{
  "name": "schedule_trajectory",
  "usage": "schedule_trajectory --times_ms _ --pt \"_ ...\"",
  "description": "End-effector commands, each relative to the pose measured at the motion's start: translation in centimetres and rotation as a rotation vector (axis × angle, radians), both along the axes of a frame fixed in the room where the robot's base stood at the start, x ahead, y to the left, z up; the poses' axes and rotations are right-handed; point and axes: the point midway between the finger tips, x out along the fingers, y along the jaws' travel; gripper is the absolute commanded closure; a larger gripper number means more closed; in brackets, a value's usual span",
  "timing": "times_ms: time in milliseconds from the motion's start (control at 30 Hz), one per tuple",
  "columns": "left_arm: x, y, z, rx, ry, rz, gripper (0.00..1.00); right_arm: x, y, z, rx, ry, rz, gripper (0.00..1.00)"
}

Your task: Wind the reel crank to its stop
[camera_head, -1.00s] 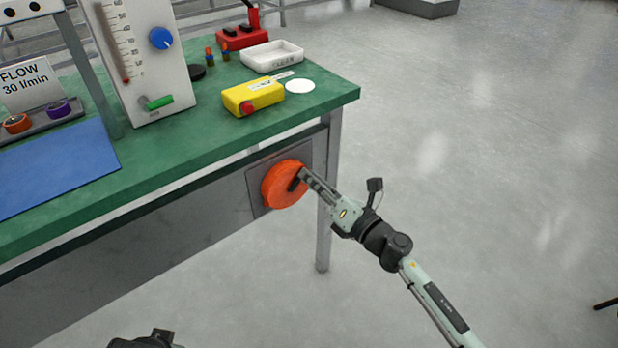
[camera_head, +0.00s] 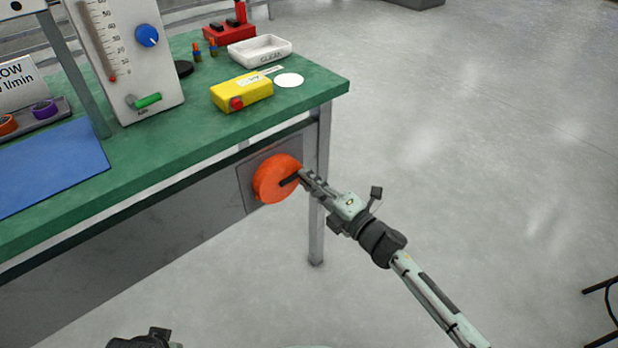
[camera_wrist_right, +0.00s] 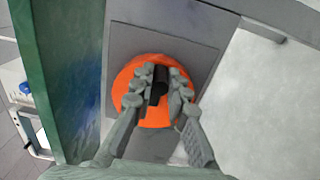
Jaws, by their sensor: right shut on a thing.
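The orange reel (camera_head: 272,179) is mounted on a grey plate (camera_head: 247,187) on the bench's front side, below the green top. Its dark crank (camera_head: 288,181) points toward the reel's right edge. My right gripper (camera_head: 305,178) reaches in from the right and is shut on the crank's handle. In the right wrist view the fingers of my right gripper (camera_wrist_right: 159,90) close on both sides of the black handle (camera_wrist_right: 158,84), with the orange reel (camera_wrist_right: 148,112) behind. My left gripper is not clearly seen; a dark part of me shows at the bottom edge.
The green bench top (camera_head: 190,131) overhangs the reel, and a bench leg (camera_head: 317,225) stands just right of it. A yellow box (camera_head: 241,92), a white tray (camera_head: 259,51) and a flow meter (camera_head: 125,55) stand on top.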

Motion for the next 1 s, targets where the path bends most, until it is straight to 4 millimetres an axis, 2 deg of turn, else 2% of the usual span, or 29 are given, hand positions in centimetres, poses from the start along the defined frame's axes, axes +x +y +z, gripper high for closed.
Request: schedule_trajectory --times_ms 633,667,800,833,1000 --pt "0.1 -0.13 0.01 -0.002 -0.005 -0.003 0.66 -0.02 -0.04 -0.41 0.042 0.034 -0.001 1.0" --pt "0.1 -0.13 0.01 -0.002 -0.005 -0.003 0.66 -0.02 -0.04 -0.42 0.042 0.034 -0.001 0.84" --pt "0.07 -0.13 0.01 -0.002 -0.003 -0.003 0.66 -0.02 -0.03 -0.39 0.043 0.033 -0.001 0.67" --pt "0.06 -0.13 0.01 -0.002 -0.003 -0.003 0.66 -0.02 -0.03 -0.38 0.042 0.033 -0.001 0.65" --pt "0.06 -0.12 0.02 -0.002 -0.003 -0.003 0.66 -0.01 -0.01 -0.33 0.042 0.032 0.0 0.65"
